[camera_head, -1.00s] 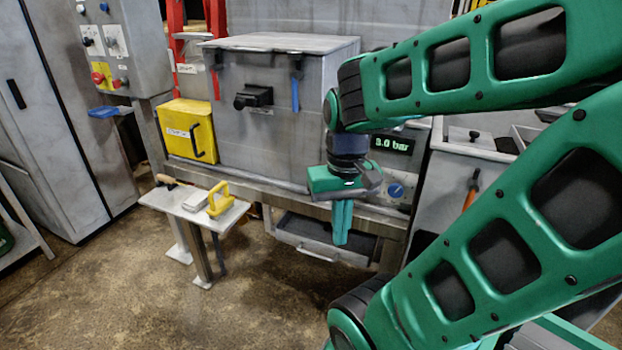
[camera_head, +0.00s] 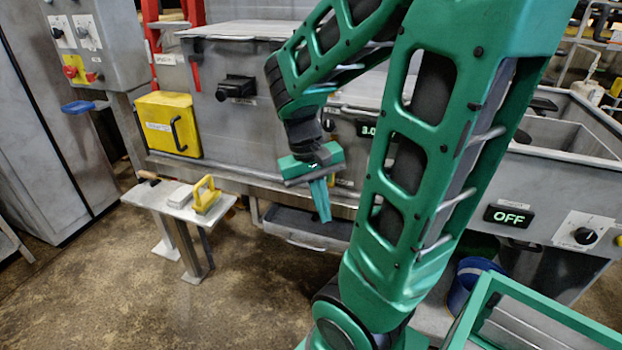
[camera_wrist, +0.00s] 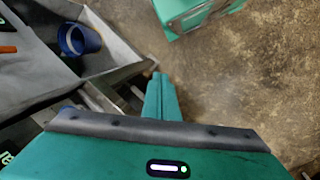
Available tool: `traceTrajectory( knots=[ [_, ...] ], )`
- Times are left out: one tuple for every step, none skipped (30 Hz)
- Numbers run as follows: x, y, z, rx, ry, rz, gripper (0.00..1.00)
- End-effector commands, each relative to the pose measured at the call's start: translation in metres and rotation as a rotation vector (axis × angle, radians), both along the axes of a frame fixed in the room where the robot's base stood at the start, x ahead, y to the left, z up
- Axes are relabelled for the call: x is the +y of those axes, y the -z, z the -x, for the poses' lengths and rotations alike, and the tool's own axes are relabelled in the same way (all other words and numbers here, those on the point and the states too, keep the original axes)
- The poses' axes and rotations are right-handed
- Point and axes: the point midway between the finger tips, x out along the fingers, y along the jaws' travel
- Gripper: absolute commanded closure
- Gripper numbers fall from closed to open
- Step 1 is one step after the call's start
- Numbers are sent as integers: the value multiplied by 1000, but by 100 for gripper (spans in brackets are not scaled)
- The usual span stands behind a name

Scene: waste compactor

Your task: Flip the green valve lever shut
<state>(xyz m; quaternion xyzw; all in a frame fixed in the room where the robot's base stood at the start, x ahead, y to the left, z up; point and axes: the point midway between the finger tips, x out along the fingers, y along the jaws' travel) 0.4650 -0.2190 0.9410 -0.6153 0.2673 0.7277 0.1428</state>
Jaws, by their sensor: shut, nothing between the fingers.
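My gripper (camera_head: 321,214) hangs with its green fingers pointing down, in front of the grey machine bench and above the floor. The fingers are together and hold nothing. They also show in the wrist view (camera_wrist: 160,97), pointing at the floor beside the bench. I cannot make out a green valve lever in either view. My arm hides much of the middle of the bench, including part of the pressure display (camera_head: 367,130).
A blue bucket (camera_head: 466,285) and an OFF panel (camera_head: 509,217) are at right. The front-left floor is open.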

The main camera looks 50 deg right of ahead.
Motion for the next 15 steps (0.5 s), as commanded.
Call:
traceTrajectory(
  knots=[
    [-5,7,-8,38,-5,27,100],
    [-8,11,-12,55,-7,47,100],
    [-13,15,-18,79,-9,74,100],
    [-16,18,-22,97,-9,94,100],
    [-20,22,-26,113,-12,116,100],
    [-24,26,-32,137,-16,146,100],
    [-27,29,-36,153,-20,169,100],
    [-30,32,-41,169,-24,194,100],
    [-34,36,-46,191,-30,227,100],
    [-36,39,-51,207,-35,252,100],
    [-39,42,-55,223,-42,280,100],
    [-42,45,-61,243,-50,316,100],
    [-44,48,-66,258,-58,343,100],
    [-47,50,-70,271,-64,372,100],
    [-50,53,-76,290,-74,411,100]
  ],
)
